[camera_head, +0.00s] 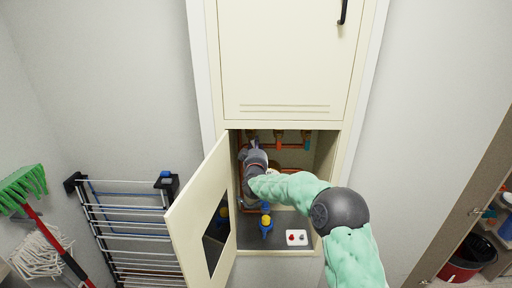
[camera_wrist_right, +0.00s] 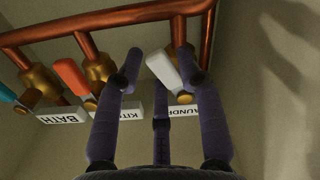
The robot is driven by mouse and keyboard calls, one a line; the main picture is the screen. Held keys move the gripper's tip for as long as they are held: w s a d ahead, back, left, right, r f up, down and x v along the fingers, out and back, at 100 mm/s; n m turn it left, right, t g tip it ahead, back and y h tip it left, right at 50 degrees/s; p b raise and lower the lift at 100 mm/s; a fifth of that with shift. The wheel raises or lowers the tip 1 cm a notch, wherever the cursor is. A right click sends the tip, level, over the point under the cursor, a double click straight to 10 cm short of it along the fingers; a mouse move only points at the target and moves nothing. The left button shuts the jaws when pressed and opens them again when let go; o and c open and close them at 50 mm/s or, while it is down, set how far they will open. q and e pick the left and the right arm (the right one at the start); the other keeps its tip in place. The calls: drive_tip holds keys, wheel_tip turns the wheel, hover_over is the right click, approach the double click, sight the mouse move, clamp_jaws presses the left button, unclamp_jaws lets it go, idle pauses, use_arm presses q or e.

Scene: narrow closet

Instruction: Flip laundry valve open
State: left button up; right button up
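The laundry valve's white lever (camera_wrist_right: 163,71) shows in the right wrist view, above a partly hidden label reading "LAUNDR" (camera_wrist_right: 188,112). My right gripper (camera_wrist_right: 158,62) is open, with its dark fingers spread on both sides of the lever and a third finger in front. I cannot tell whether any finger touches it. In the head view my right gripper (camera_head: 252,146) reaches into the left side of the open cabinet and hides most of this valve. My left gripper is not in view.
The kitchen valve's orange lever (camera_wrist_right: 72,77) and the bath valve's teal lever (camera_wrist_right: 10,95) sit alongside on copper pipes (camera_wrist_right: 110,20). The cabinet door (camera_head: 190,215) hangs open left of my arm. A blue-handled valve (camera_head: 266,222) and a button box (camera_head: 297,237) are lower down.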

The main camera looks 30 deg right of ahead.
clamp_jaws()
drive_tip(key=m+b, duration=0.1)
drive_tip(key=a+m+b, duration=0.1)
drive_tip(key=m+b, duration=0.1)
drive_tip(key=w+m+b, duration=0.1)
drive_tip(key=m, duration=0.1)
drive_tip(key=shift+a+f, duration=0.25)
drive_tip(key=shift+f, duration=0.05)
drive_tip(key=o, duration=0.6)
unclamp_jaws()
drive_tip(key=shift+o, duration=0.2)
